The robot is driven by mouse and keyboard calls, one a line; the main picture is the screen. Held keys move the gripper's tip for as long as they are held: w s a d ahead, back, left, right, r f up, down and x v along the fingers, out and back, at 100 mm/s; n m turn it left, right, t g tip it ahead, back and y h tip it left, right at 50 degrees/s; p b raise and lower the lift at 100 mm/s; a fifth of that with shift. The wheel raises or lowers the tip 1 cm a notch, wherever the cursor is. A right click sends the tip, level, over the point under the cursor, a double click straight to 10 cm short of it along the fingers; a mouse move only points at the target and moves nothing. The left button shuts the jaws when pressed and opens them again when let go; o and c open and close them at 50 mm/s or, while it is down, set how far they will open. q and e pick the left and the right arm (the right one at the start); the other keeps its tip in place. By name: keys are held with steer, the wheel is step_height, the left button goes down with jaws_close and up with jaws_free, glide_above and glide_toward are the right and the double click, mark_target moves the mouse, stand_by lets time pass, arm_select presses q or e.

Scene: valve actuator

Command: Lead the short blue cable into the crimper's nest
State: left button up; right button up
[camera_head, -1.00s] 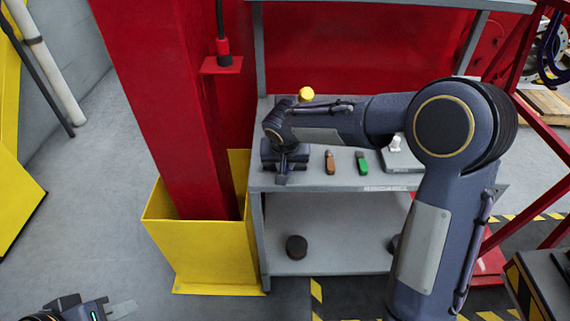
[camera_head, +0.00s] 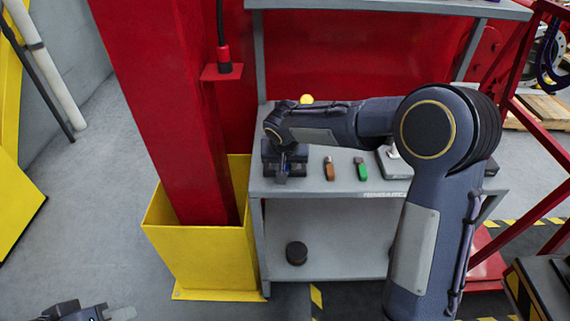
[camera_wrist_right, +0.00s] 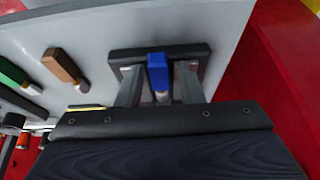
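The short blue cable (camera_wrist_right: 158,72) shows in the right wrist view, its pale tip towards the camera. My right gripper (camera_wrist_right: 159,75) has one finger on each side of it, with a narrow gap visible beside the cable. A dark bar (camera_wrist_right: 120,55) lies just behind the fingertips. In the head view my right gripper (camera_head: 283,172) points down at the left of the grey shelf top; the blue cable is hard to make out there. My left gripper (camera_head: 105,314) is cut off at the bottom left. I cannot identify the crimper's nest.
A brown cable (camera_head: 329,170) and a green cable (camera_head: 361,169) lie right of the gripper on the shelf (camera_head: 340,185). A grey plate (camera_head: 396,168) stands farther right, partly behind my arm. A red column (camera_head: 165,110) in a yellow guard (camera_head: 205,262) rises at left.

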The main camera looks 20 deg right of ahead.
steer(key=shift+o, duration=0.5)
steer(key=v, duration=0.7)
steer(key=shift+s+r, duration=0.2)
steer(key=shift+r, duration=0.15)
